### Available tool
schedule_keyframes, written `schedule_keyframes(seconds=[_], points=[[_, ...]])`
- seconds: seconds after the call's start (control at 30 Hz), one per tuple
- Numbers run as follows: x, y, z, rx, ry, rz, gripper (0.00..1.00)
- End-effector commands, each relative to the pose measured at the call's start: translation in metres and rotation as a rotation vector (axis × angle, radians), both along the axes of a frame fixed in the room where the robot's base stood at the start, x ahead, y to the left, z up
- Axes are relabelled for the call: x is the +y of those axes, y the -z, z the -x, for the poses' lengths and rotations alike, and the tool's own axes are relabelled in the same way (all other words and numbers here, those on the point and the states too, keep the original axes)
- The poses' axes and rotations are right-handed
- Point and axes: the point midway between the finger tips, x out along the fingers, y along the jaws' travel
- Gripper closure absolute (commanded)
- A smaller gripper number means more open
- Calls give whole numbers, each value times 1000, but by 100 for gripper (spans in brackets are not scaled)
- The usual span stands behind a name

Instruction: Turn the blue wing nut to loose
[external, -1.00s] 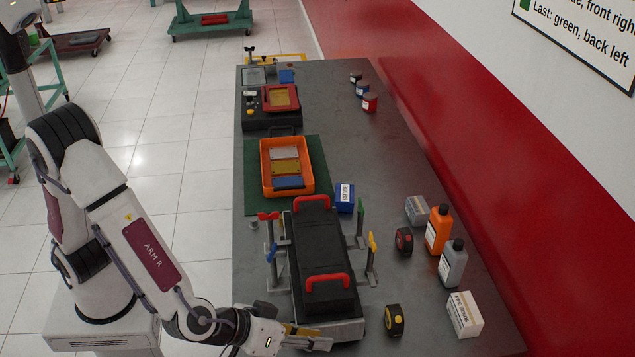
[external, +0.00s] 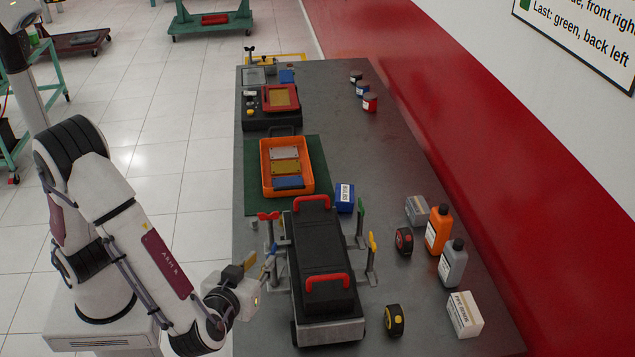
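The black engine trainer (external: 322,255) with two red handles stands on the grey bench, with upright posts along both sides. The blue wing nut (external: 269,263) is on the front left post. It looks small, and its angle is hard to read. My gripper (external: 254,268) is just left of that post, with its fingers pointing up and right toward the blue wing nut. The fingers appear apart. Whether one touches the nut cannot be told. The red wing nut (external: 268,216) is at the back left, the green (external: 361,209) at the back right, the yellow (external: 373,241) at the front right.
An orange tray (external: 264,180) with coloured plates lies behind the trainer. A blue box (external: 344,197) stands close to its back right. Tape measures (external: 395,320), bottles (external: 438,232) and a white box (external: 464,315) stand to the right. The floor left of the bench is open.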

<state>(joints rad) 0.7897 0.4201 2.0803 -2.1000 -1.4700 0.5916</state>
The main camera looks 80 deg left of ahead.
Motion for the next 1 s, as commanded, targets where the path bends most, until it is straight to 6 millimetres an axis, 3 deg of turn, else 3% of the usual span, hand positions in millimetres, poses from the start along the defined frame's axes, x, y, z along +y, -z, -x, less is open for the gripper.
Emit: schedule_keyframes(seconds=[0.47,1.0], points=[[3,2,-2,1,3,0,79],[46,21,-20,3,1,1,79]])
